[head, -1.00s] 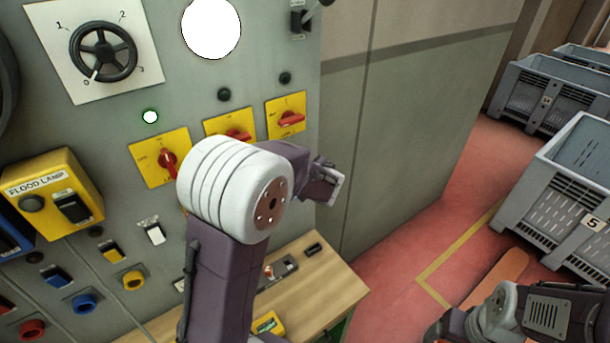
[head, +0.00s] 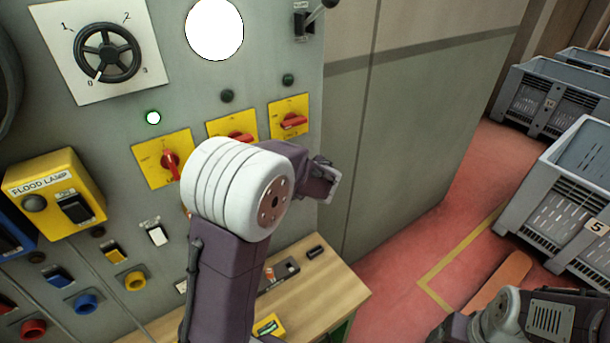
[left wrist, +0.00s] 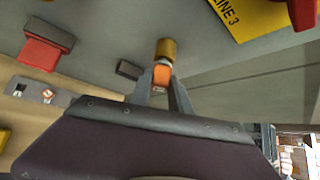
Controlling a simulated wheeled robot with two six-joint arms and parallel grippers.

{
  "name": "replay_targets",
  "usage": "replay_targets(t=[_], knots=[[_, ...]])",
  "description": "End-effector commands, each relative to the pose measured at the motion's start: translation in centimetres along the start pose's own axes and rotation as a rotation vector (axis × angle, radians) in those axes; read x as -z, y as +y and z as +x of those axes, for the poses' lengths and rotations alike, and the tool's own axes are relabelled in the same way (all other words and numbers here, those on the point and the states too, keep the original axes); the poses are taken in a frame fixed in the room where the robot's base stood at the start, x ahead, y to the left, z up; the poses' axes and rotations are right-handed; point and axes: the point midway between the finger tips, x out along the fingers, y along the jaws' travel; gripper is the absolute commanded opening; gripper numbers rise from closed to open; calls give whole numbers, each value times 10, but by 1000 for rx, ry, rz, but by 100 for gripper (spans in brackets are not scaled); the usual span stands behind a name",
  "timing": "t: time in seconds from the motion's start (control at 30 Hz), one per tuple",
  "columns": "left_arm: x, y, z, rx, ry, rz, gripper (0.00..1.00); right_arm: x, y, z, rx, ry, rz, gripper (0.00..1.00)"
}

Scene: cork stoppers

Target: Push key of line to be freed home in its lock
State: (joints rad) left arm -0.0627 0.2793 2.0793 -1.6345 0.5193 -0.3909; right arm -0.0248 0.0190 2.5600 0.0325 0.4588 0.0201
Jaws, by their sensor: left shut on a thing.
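In the left wrist view my left gripper (left wrist: 161,92) is shut on an orange key (left wrist: 162,75). The key's far end meets a brass-coloured lock barrel (left wrist: 166,48) on the grey panel. How deep the key sits in the barrel cannot be told. A yellow plate marked LINE 3 (left wrist: 243,14) is to the upper right of the lock. In the head view this looks like the rightmost yellow plate (head: 277,130), with a red handle (head: 293,121). My left arm's white joint hides the lock and key there. My right gripper is not in view; part of its arm shows at bottom right.
Two more yellow switch plates (head: 150,174) (head: 218,126) are on the panel. A flood lamp box (head: 60,185) sticks out at left. A wooden shelf (head: 330,292) lies below. Grey crates (head: 560,210) stand at right on the red floor.

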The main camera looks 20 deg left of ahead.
Motion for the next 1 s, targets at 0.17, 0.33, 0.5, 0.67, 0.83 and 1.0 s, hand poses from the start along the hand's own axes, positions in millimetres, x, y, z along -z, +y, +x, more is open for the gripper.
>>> replay_targets(t=[0.17, 0.33, 0.5, 0.67, 0.83, 1.0], knots=[[-2, 0, 2, 0, 0, 0, 0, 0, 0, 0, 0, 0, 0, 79], [-2, 0, 2, 0, 1, 0, 48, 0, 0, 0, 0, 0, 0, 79], [-2, 0, 2, 0, 1, 0, 48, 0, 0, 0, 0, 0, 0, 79], [-2, -1, -2, 2, 0, 0, 48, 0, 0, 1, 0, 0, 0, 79], [-2, -2, -36, 7, 0, -1, 48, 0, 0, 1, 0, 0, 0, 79], [-2, -1, -71, 5, 1, 0, 48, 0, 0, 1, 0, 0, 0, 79]])
